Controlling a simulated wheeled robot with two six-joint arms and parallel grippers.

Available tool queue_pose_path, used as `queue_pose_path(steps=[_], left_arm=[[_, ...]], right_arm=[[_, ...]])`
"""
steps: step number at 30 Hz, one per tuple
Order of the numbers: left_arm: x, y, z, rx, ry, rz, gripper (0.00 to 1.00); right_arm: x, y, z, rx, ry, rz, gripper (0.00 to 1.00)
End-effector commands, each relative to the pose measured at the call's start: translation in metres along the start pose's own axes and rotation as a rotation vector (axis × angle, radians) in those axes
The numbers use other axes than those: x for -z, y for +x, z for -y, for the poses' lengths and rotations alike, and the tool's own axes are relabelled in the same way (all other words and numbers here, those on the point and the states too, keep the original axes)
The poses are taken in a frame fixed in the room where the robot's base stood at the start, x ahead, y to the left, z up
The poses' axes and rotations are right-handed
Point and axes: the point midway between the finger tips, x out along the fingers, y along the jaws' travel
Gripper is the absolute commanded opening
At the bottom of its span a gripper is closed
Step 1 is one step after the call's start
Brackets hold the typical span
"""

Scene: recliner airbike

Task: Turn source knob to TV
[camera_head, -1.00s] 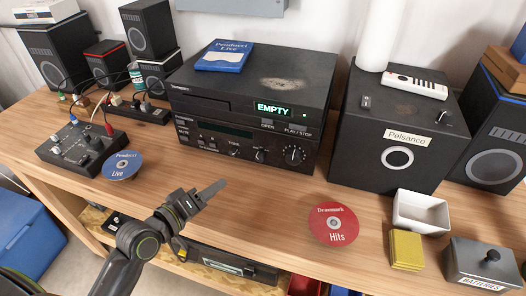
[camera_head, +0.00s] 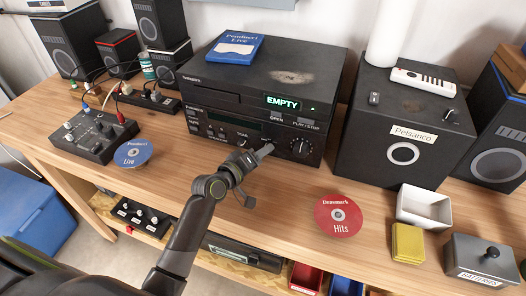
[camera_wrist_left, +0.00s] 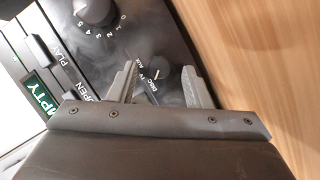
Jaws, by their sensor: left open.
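The amplifier (camera_head: 215,130) stands under the disc player, its front facing me. In the left wrist view the small source knob (camera_wrist_left: 161,68) has DISC, TV and AUX lettering beside it. A pale pointer line shows on it, but I cannot tell for certain which label it marks. My left gripper (camera_head: 262,153) is at the amplifier's front, left of the large numbered knob (camera_head: 300,147), and covers the source knob in the head view. In the left wrist view its open fingers (camera_wrist_left: 160,86) lie on either side of the source knob, with gaps. My right gripper is out of view.
The disc player (camera_head: 250,85) shows EMPTY. The large numbered knob (camera_wrist_left: 92,10) is close by in the left wrist view. A red disc (camera_head: 338,214) and a blue disc (camera_head: 133,153) lie on the wooden table. A black speaker (camera_head: 390,140) stands to the right.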

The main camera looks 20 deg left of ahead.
Motion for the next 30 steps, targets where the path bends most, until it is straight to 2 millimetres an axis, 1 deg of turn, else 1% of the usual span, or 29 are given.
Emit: queue_pose_path(steps=[3,6,14,17,24,25,30], left_arm=[[0.0000,0.0088,-0.0006,0.000,-0.001,0.001,0.45],[-0.0003,0.0119,-0.0001,0.000,0.000,0.001,0.45],[-0.0002,0.0126,-0.0001,0.000,0.000,0.000,0.45],[-0.0002,0.0125,-0.0001,0.000,0.000,0.000,0.33],[-0.0002,0.0123,0.0000,0.000,0.000,0.000,0.02],[-0.0002,0.0123,0.0001,0.000,0.000,0.000,0.00],[0.0001,0.0121,-0.0006,0.005,0.010,0.001,0.00]], right_arm=[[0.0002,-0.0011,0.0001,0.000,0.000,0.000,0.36],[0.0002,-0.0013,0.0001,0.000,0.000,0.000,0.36],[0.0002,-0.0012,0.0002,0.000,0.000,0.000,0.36],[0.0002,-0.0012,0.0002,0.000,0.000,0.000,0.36],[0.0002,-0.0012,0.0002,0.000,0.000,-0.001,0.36],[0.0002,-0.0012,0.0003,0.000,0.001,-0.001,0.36],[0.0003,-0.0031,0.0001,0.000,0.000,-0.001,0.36]])
